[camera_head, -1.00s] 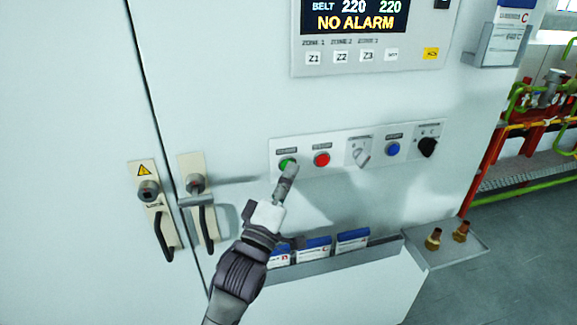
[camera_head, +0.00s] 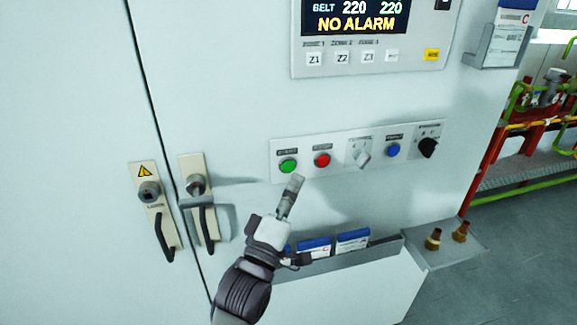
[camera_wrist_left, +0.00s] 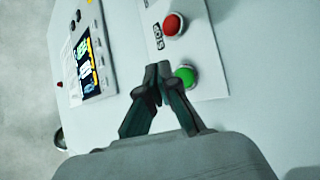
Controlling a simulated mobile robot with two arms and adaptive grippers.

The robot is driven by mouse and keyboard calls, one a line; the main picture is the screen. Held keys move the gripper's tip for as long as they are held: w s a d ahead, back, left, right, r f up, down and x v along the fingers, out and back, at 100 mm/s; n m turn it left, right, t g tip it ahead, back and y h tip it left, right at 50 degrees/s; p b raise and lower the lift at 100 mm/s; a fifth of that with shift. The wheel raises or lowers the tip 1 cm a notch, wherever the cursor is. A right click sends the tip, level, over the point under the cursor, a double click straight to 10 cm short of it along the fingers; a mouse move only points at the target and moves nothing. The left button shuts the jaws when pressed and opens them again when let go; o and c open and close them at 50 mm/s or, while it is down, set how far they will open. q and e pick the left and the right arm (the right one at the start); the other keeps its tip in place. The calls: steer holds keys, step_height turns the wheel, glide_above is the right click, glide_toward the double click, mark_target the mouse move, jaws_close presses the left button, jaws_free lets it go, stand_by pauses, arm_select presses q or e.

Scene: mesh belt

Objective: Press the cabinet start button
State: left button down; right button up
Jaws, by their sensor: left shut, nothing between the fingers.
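The green start button (camera_head: 288,166) is at the left end of the control strip (camera_head: 306,170) on the cabinet front. A red button (camera_head: 322,160) is just right of it. My left gripper (camera_head: 295,180) is shut and empty, its tips just below the green button in the head view. In the left wrist view the shut fingertips (camera_wrist_left: 158,70) are close beside the green button (camera_wrist_left: 186,75), with the red button (camera_wrist_left: 173,24) above. The green button is uncovered in the head view; I cannot tell the exact gap. My right gripper is not in view.
A selector switch (camera_head: 361,154), a blue button (camera_head: 393,150) and a black knob (camera_head: 428,147) continue the strip. A display panel (camera_head: 365,45) is above. Door handles (camera_head: 203,205) are at left. A document holder (camera_head: 375,275) and a small shelf with brass fittings (camera_head: 460,232) are below.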

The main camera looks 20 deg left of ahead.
arm_select(q)
steer(key=shift+s+d, duration=0.5)
steer(key=shift+s, duration=0.25)
steer(key=shift+s+d, duration=0.45)
steer(key=shift+s, duration=0.25)
step_height(320, 180, down, 37)
steer(key=d+m+g+b, duration=0.2)
steer(key=m+g, duration=0.5)
steer(key=g, duration=0.1)
steer(key=s+f+m+g, duration=0.25)
steer(key=s+f, duration=0.25)
steer(key=f, duration=0.7)
steer(key=s+a+f+m+g, duration=0.2)
steer(key=s+a+f+g, duration=0.1)
steer(key=s+f, duration=0.6)
steer(key=s+a+f+m+g+y+b, duration=0.1)
steer(key=s+a+f+g, duration=0.3)
steer(key=s+f, duration=0.4)
steer(key=s+a+f+m+g+y+b, duration=0.1)
steer(key=s+a+f+m+g, duration=0.2)
steer(key=s+f, duration=0.6)
steer(key=s+a+g, duration=0.1)
steer(key=s, duration=0.9)
steer(key=shift+a+f, duration=0.2)
steer(key=shift+f, duration=0.15)
steer(key=shift+s, duration=0.1)
